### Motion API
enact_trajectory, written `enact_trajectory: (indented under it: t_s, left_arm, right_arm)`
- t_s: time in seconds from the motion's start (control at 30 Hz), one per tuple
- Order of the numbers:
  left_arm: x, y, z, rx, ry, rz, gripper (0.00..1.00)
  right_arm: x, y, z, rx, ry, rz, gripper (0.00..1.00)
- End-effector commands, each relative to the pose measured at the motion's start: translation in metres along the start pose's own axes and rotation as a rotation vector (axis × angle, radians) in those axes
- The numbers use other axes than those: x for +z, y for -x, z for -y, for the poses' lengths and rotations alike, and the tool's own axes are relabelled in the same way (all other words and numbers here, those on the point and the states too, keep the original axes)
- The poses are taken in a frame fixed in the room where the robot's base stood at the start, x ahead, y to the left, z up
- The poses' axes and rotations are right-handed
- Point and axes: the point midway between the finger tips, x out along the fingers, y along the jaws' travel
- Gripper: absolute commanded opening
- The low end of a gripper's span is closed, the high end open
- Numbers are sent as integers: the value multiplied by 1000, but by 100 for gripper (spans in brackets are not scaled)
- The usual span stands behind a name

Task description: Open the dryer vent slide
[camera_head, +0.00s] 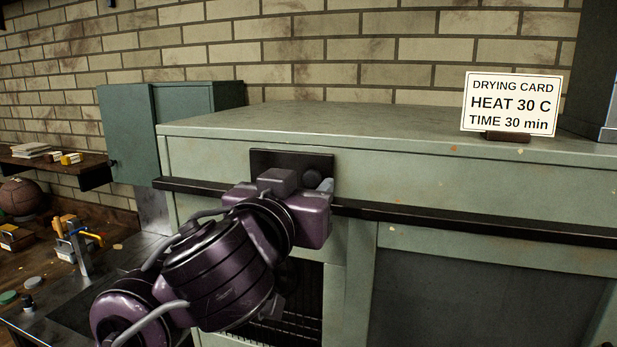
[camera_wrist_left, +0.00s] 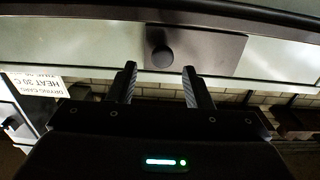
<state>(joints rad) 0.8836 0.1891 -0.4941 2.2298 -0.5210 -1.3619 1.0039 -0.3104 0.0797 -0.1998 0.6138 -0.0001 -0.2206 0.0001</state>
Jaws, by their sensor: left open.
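The dryer vent slide is a dark plate (camera_head: 268,158) on the upper front of the pale green dryer. It carries a round dark knob (camera_head: 313,176) near its right end in the head view. The left wrist view, which is upside down, shows the plate (camera_wrist_left: 215,52) and the knob (camera_wrist_left: 162,57). My left gripper (camera_head: 322,186) is in front of the plate, its body hiding the plate's lower part. In the wrist view its two fingers (camera_wrist_left: 159,72) are apart, with the knob just beyond and between the tips. I cannot tell contact. My right gripper is not seen.
A dark rail (camera_head: 450,220) runs along the dryer front (camera_head: 480,185). A drying card (camera_head: 510,103) stands on top, reading heat 30 C, time 30 min. A green cabinet (camera_head: 130,130), a brown ball (camera_head: 19,197) and a cluttered bench lie left.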

Motion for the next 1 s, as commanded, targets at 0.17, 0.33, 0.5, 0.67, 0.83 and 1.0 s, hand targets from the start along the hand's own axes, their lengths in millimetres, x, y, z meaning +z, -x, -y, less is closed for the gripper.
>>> enact_trajectory:
  t_s: [0.17, 0.33, 0.5, 0.67, 0.83, 1.0]
  left_arm:
    - [0, -25, 1, -2, -2, 1, 45]
    - [0, -34, 1, -1, 1, 1, 45]
    - [0, -34, 1, -1, 2, 1, 45]
    - [0, -34, 1, -1, 2, 1, 32]
    - [0, -34, 1, -1, 2, 1, 10]
    - [1, -34, 1, -1, 2, 1, 0]
  right_arm:
    - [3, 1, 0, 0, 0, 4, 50]
    - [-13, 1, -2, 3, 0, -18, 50]
    - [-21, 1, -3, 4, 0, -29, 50]
    - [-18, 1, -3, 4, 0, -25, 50]
    - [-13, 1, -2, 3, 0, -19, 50]
    - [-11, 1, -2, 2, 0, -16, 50]
